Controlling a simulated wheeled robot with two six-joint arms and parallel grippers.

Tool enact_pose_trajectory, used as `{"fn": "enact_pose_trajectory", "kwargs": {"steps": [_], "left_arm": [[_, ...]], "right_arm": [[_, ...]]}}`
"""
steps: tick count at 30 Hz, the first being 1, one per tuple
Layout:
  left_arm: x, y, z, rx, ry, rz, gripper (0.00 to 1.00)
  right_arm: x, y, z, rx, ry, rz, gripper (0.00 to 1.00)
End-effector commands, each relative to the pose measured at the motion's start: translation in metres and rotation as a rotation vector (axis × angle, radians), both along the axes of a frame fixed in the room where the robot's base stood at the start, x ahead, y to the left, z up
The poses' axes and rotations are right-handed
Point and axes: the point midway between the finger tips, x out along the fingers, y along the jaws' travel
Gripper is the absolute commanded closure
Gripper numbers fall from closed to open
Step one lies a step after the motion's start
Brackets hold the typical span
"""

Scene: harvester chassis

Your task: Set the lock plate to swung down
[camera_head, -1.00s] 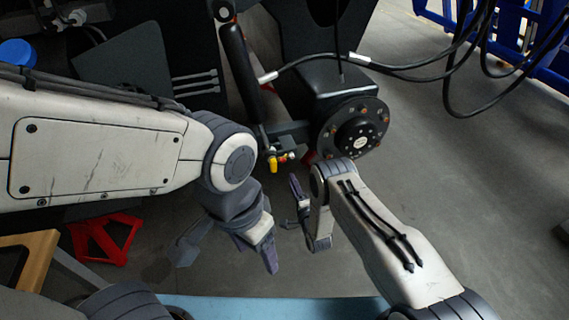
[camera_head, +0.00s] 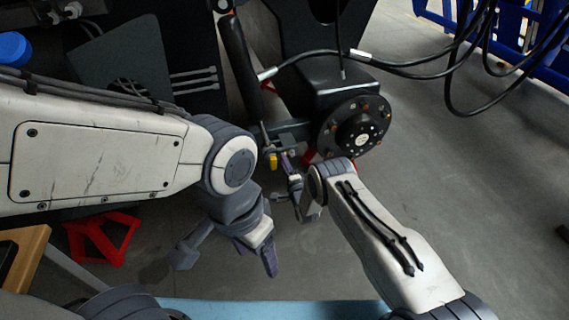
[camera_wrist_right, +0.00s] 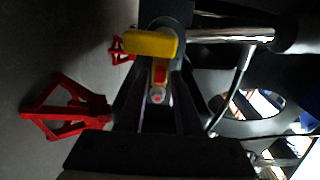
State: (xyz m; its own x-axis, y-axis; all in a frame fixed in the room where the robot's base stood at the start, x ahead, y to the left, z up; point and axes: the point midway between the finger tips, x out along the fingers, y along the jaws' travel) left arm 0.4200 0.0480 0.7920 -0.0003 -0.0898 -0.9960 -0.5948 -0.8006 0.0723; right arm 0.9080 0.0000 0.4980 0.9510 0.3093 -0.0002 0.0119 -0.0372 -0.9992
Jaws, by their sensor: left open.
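A small yellow handle piece (camera_head: 273,160) sits at the end of the chassis linkage, left of the round black hub. I cannot tell which of these is the lock plate. My right gripper (camera_head: 287,178) is just below the linkage. Its fingers (camera_wrist_right: 158,105) stand apart on either side of the red piece, apparently without gripping it. My left gripper (camera_head: 226,258) is open and empty, lower left, over the floor.
The black hub (camera_head: 354,128) is close to the right gripper. A bright rod (camera_wrist_right: 230,35) runs right from the yellow piece. Black cables (camera_head: 420,66) hang at the upper right. A red stand (camera_head: 100,238) is at the lower left.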

Motion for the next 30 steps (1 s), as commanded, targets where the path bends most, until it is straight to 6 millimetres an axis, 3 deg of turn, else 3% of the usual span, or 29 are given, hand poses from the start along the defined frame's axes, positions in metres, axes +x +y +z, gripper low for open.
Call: {"fn": "enact_pose_trajectory", "kwargs": {"steps": [1, 2, 17, 30], "left_arm": [[0.000, 0.000, 0.000, 0.000, 0.000, 0.000, 0.32], [0.000, 0.000, 0.000, 0.000, 0.000, 0.000, 0.32], [0.000, 0.000, -0.006, 0.000, 0.000, 0.000, 0.32], [0.000, 0.000, -0.029, 0.000, 0.000, 0.000, 0.32]], "right_arm": [[0.000, 0.000, 0.000, 0.000, 0.000, 0.000, 0.91], [0.000, 0.000, 0.000, 0.000, 0.000, 0.000, 1.00], [0.000, -0.001, -0.005, -0.074, -0.025, 0.000, 1.00], [0.001, -0.005, -0.020, -0.420, -0.137, 0.000, 1.00]]}}
